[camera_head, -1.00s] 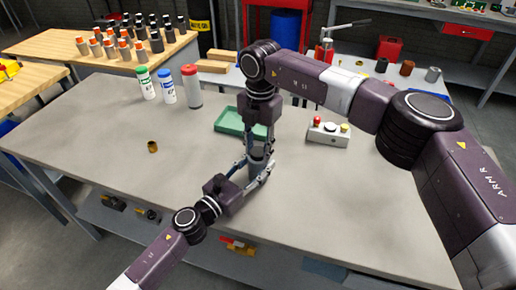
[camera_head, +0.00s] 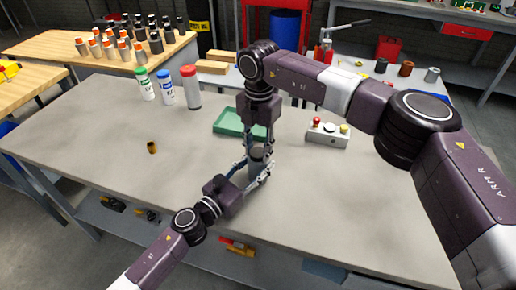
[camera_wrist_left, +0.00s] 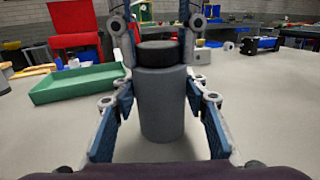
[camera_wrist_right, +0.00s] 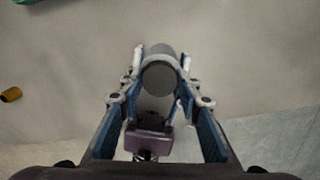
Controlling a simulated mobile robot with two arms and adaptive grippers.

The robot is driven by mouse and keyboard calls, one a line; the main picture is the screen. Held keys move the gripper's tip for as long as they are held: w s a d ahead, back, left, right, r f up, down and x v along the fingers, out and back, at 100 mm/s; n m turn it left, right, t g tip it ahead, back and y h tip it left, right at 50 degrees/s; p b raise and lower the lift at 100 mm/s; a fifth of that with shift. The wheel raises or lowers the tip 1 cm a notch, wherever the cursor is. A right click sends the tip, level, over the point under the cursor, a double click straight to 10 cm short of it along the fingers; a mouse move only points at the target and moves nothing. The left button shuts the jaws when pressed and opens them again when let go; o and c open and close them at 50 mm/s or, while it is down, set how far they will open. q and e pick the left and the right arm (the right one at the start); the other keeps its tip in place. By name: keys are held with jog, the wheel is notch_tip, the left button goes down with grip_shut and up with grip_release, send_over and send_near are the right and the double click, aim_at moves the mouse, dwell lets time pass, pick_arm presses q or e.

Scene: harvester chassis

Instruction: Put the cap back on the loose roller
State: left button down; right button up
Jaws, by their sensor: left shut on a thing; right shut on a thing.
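The loose roller (camera_wrist_left: 162,105) is a grey cylinder standing upright just above or on the table. My left gripper (camera_head: 257,178) is shut on its body from the side. The dark cap (camera_wrist_left: 159,54) sits at the roller's top end, in line with it, with no clear gap in the left wrist view. My right gripper (camera_head: 257,150) points straight down and is shut on the cap, one finger on each side. In the right wrist view, the cap's round grey top (camera_wrist_right: 160,79) shows between the fingers. Whether the cap is fully seated I cannot tell.
A green tray (camera_head: 228,131) lies just behind the grippers. A button box (camera_head: 327,132) stands to the right. A small brass ring (camera_head: 152,147) lies at left. The front left of the table is clear.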

pick_arm(q)
jog(key=shift+s+r, duration=0.1)
jog(key=shift+r, duration=0.1)
pick_arm(e)
jog(key=shift+s+d+f, duration=0.1)
jog(key=shift+d+f, duration=0.05)
jog(key=shift+f, duration=0.4)
pick_arm(q)
jog(key=shift+d, duration=0.1)
pick_arm(e)
jog(key=o, duration=0.6)
dwell(0.3)
pick_arm(q)
jog(key=shift+w+f, duration=0.15)
jog(key=shift+w, duration=0.05)
pick_arm(e)
notch_tip(320, 180, up, 4)
jog(key=shift+f, duration=0.15)
pick_arm(q)
jog(key=shift+s, duration=0.1)
pick_arm(e)
jog(key=shift+r, duration=0.35)
jog(key=shift+c, duration=0.6)
jog(key=c, duration=0.6)
